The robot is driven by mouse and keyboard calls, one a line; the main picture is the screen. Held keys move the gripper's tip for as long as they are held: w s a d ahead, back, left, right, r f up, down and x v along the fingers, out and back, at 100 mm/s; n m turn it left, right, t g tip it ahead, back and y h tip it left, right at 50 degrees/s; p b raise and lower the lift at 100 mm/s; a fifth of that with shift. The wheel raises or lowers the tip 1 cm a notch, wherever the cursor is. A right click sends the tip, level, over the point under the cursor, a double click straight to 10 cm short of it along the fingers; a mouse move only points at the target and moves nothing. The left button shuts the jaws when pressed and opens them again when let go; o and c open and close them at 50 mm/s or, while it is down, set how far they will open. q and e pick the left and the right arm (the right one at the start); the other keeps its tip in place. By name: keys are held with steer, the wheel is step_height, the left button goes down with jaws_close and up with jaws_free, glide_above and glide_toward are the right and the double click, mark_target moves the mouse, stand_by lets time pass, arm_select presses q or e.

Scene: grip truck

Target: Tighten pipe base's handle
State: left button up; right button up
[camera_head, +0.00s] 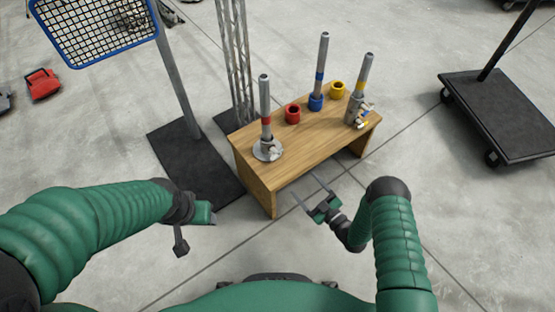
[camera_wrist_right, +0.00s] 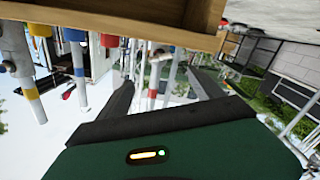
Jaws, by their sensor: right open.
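A silver pipe with a red band (camera_head: 265,110) stands upright in a round metal base (camera_head: 267,151) at the bench's left end; its handle is too small to make out. A pipe with a yellow band (camera_head: 362,78) stands in a metal clamp (camera_head: 353,110) with small knobs at the right end. My right gripper (camera_head: 307,189) is open and empty in front of the bench, apart from both bases. Its spread dark fingers (camera_wrist_right: 160,92) show in the right wrist view, which looks upside down. My left gripper (camera_head: 198,214) is at the lower left, its fingers unclear.
The wooden bench (camera_head: 312,136) also holds a blue-banded pipe (camera_head: 320,75) in a blue socket, a red ring (camera_head: 293,114) and a yellow ring (camera_head: 337,89). A metal post with a black plate (camera_head: 188,165) stands left. A black cart (camera_head: 505,115) stands right.

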mark_target(275, 152)
steer(key=b+x, duration=0.6)
steer(key=x, duration=0.8)
steer(key=shift+w+f, duration=0.1)
steer(key=shift+f, duration=0.1)
steer(key=shift+w+a+r, duration=0.15)
steer(key=shift+w+a, duration=0.15)
steer(key=shift+w, duration=0.1)
steer(key=c, duration=1.3)
steer(key=shift+m, duration=1.4)
steer(key=shift+c, duration=0.4)
steer(key=o, duration=1.4)
steer(key=shift+s, duration=0.1)
